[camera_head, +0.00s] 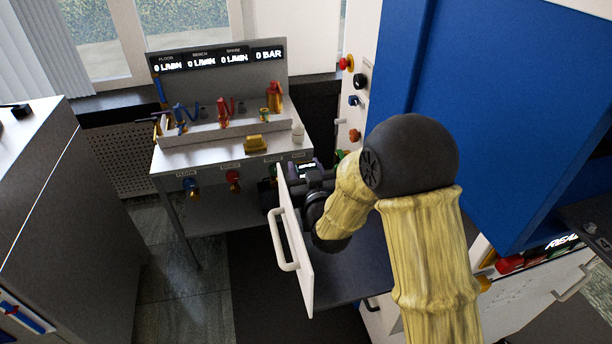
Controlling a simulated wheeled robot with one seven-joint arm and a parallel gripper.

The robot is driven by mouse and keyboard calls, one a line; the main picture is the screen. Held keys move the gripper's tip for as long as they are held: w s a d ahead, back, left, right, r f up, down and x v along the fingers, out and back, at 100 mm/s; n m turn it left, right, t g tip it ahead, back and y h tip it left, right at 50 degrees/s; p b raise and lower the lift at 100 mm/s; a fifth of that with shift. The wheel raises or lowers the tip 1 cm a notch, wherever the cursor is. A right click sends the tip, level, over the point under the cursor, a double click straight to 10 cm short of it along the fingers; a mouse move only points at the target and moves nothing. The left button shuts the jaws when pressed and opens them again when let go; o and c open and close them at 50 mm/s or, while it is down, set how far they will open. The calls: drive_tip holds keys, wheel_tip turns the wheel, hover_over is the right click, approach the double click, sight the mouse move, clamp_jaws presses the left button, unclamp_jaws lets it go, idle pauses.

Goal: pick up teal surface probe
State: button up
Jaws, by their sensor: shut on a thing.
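My gripper (302,178) is dark and sits just above and behind the top edge of an upright white panel with a handle (290,248). My wrist and arm hide much of it. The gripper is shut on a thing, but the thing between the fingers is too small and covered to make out. I cannot pick out the teal surface probe in this view.
A steel bench (232,160) with several coloured valves and a display panel (218,58) stands behind, close to my gripper. A blue cabinet (490,110) rises at right. A grey cabinet (75,210) stands at left. Dark floor (265,305) shows left of the white panel.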

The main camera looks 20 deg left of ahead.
wheel_tip(320, 180, up, 8)
drive_tip(key=shift+b, duration=0.35)
drive_tip(key=shift+r, duration=0.1)
idle(0.7)
